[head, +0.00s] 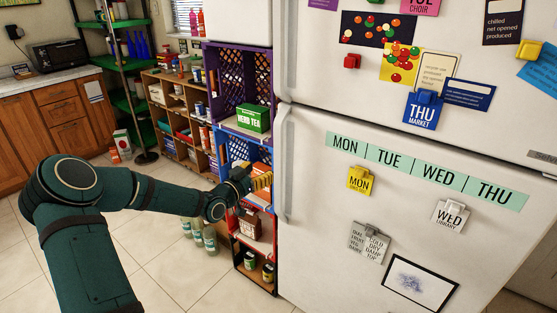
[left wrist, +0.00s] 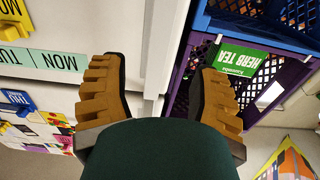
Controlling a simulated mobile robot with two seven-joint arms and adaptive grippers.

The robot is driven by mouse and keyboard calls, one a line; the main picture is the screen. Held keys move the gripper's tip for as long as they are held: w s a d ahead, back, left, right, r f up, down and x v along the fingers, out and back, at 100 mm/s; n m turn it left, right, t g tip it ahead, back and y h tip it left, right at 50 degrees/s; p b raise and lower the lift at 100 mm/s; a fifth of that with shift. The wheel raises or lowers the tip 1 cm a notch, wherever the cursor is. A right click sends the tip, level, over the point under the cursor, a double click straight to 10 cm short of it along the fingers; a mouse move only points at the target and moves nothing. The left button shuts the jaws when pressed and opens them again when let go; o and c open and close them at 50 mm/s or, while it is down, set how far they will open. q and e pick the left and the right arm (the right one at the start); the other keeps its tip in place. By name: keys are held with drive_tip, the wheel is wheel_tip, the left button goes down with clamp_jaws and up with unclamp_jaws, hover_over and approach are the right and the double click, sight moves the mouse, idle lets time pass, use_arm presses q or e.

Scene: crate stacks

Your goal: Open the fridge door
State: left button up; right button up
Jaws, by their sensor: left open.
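The white fridge (head: 330,235) stands at the right with its doors shut. Its lower door has a curved white handle (head: 284,165) running up and down along the left edge. My left gripper (head: 264,182), with tan ridged fingers, is open just left of this handle, in front of the crate stack. In the left wrist view the open gripper (left wrist: 162,65) shows its two fingers apart, with the white fridge edge (left wrist: 160,45) seen between them. I cannot tell whether a finger touches the handle. My right gripper is in neither view.
Stacked crates, a purple one (head: 238,56) at the top, stand close against the fridge's left side, with a green herb tea box (head: 253,118) inside. Bottles (head: 209,240) stand on the floor beside them. The tiled floor (head: 190,285) in front is clear.

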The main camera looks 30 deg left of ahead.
sight(277, 158)
use_arm(q)
drive_tip(key=w, duration=0.7)
drive_tip(key=w+d+b, duration=0.1)
drive_tip(key=w, duration=0.2)
drive_tip(key=shift+w, duration=0.15)
drive_tip(key=shift+c, duration=0.4)
drive_tip(key=shift+a, duration=0.1)
clamp_jaws()
